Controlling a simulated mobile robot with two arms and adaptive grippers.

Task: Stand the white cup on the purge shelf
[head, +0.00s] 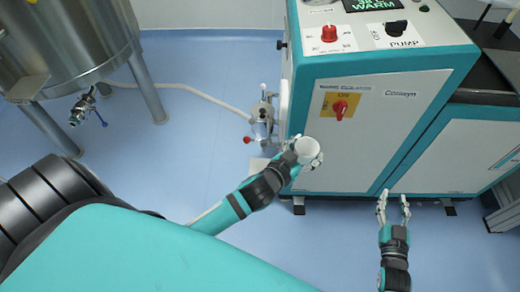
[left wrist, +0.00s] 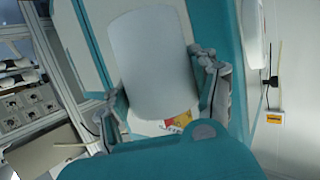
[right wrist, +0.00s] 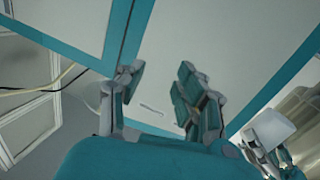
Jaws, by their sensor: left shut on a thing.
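My left gripper (head: 306,158) is shut on the white cup (head: 307,149), in front of the left front edge of the teal and white machine. In the left wrist view the cup (left wrist: 152,65) fills the space between the two fingers. The cup (right wrist: 268,128) also shows at the right of the right wrist view. A small pale plate (head: 259,165), perhaps the purge shelf, is below the valve at the machine's left side, partly hidden by my left arm. My right gripper (head: 393,205) is open and empty, low before the machine's front.
The metal valve (head: 263,118) with a red knob sticks out left of the machine (head: 360,130). A steel tank (head: 70,40) stands at the far left, with a pale hose (head: 190,95) running across the floor. The blue floor between them is mostly clear.

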